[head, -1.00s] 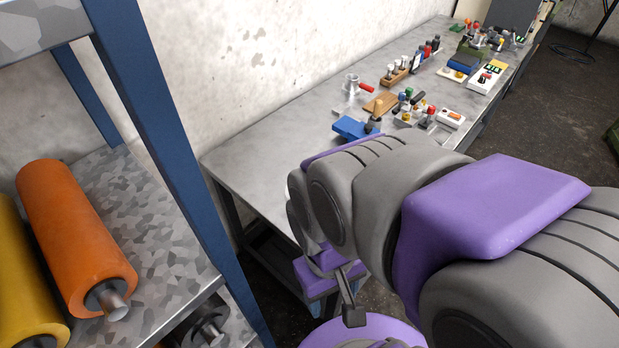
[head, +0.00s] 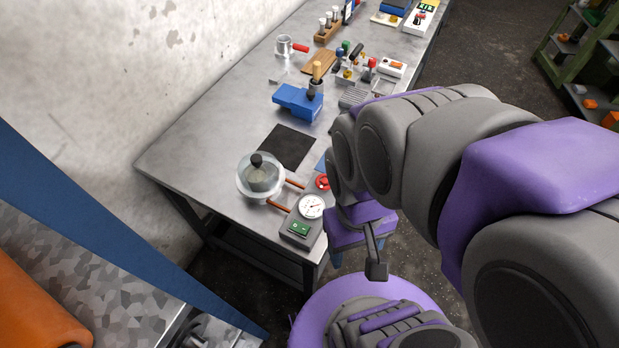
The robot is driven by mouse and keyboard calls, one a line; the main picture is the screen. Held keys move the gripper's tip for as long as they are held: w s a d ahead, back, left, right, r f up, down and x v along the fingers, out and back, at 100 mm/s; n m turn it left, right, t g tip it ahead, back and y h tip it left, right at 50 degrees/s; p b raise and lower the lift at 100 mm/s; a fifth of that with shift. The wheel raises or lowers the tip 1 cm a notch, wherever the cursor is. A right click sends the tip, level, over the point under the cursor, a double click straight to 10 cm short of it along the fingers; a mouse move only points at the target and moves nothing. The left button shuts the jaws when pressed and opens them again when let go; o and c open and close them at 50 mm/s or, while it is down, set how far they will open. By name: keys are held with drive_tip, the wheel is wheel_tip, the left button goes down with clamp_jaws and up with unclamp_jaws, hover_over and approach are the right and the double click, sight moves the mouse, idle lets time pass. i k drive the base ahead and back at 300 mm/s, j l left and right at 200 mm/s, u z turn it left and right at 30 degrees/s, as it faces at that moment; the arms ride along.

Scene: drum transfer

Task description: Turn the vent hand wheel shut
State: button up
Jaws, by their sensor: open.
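The small red hand wheel (head: 323,182) is at the near right edge of the bench, partly hidden by my arm. It sits beside a grey unit (head: 299,229) with a round white dial gauge (head: 311,206) and a green display. My gripper (head: 357,264) is open, hangs off the bench's near right side, and is apart from the wheel. It is partly hidden by its own links, and nothing shows between the fingers.
A blue-framed shelf (head: 120,225) with an orange roll (head: 35,300) stands at the near left. A green shelf (head: 575,55) is at the far right.

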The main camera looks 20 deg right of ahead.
sight(324, 181)
drive_tip(key=k+l+u, duration=0.25)
drive_tip(key=u, duration=0.15)
drive_tip(key=k+l+u, duration=0.25)
drive_tip(key=u, duration=0.2)
drive_tip(key=k+l, duration=0.05)
drive_tip(key=l, duration=0.05)
